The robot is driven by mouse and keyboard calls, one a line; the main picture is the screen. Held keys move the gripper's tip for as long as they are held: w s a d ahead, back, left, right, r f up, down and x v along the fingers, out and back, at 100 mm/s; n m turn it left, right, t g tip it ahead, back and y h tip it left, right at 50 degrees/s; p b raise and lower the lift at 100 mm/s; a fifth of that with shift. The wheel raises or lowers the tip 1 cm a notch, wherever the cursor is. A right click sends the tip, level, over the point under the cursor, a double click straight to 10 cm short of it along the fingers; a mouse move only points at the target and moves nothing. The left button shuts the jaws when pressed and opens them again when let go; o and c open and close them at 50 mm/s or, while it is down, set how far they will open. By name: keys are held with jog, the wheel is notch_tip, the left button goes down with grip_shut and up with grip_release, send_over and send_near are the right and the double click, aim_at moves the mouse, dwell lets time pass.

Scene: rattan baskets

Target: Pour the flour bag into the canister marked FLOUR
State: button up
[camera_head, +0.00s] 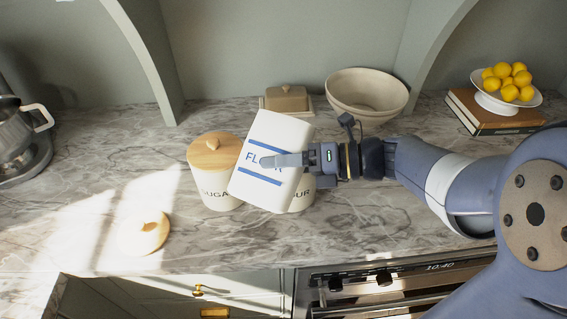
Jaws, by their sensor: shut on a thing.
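The flour bag (289,138) is a white bag with blue stripes and blue "FLOUR" lettering, partly covered by a finger. My gripper (268,161) is shut on it and holds it tilted. The canister marked FLOUR (302,196) stands behind and below the bag. Only its lower right part with the letters "UR" shows; its opening is hidden, so I cannot tell whether any flour is coming out. The canister marked SUGAR (219,199) stands just to the left with its wooden lid on. A loose wooden lid (146,233) lies on the counter at the front left.
The marble counter (110,160) is clear at the left middle. A butter dish (287,101) and a beige bowl (366,94) stand behind the bag. Lemons (508,80) on a white stand rest on books (480,116) at right. A mixer (18,140) stands far left.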

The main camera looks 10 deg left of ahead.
aim_at(284, 149)
jog(key=shift+s+r+m+g+y+p, duration=0.1)
jog(key=shift+r+m+g+y+p, duration=0.2)
jog(key=shift+r+m, duration=0.55)
jog(key=shift+s+r+m+g+y+p, duration=0.15)
jog(key=shift+r+m+y, duration=0.25)
jog(key=shift+r+m, duration=0.45)
dwell(1.2)
jog(key=shift+w+r+m+g+y+p, duration=0.2)
jog(key=shift+r+m+p, duration=0.25)
jog(key=shift+p, duration=1)
jog(key=shift+w+r+m+g+y+p, duration=0.15)
jog(key=shift+r+m+p, duration=0.25)
jog(key=shift+p, duration=1.05)
dwell(2.2)
